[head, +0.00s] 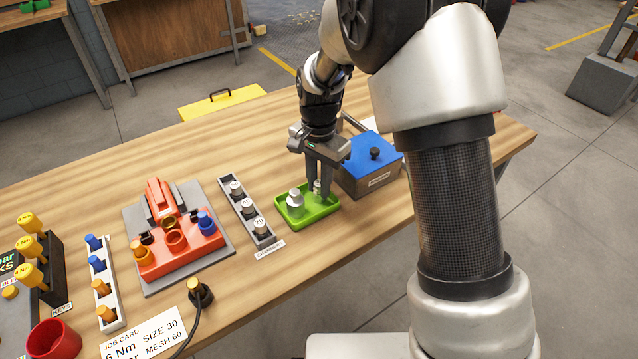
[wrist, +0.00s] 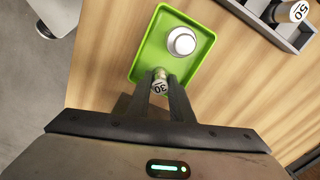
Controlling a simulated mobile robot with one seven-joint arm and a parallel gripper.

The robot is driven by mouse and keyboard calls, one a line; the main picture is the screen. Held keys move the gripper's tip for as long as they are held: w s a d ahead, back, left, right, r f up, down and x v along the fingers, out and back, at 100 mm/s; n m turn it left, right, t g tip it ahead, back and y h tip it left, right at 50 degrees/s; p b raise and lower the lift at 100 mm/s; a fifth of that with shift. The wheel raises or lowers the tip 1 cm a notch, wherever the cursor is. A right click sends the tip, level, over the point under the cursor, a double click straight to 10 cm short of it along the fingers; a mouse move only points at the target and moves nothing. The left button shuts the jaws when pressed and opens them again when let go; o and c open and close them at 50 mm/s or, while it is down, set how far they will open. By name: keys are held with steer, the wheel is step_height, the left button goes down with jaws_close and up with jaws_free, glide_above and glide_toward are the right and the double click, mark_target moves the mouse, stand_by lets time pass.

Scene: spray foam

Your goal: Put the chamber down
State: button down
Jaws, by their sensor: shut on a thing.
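My gripper (head: 319,186) points down over the right part of the green tray (head: 327,207). Its fingers are shut on a small chamber marked 30, which shows between the fingertips in the wrist view (wrist: 160,84). The chamber is at the tray's near end in the wrist view; I cannot tell whether it touches the tray floor. A silver stepped round part (head: 295,200) stands in the tray beside the held chamber, and it also shows in the wrist view (wrist: 182,42). The fingers hide much of the chamber.
A grey rack (head: 247,212) with several numbered chambers stands left of the tray. A blue-lidded box (head: 370,165) stands close on the right of my gripper. A red fixture (head: 172,232) sits on a grey plate farther left. Bare wood lies in front of the tray.

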steer(key=shift+f, duration=0.1)
steer(key=c, duration=1.6)
jaws_free()
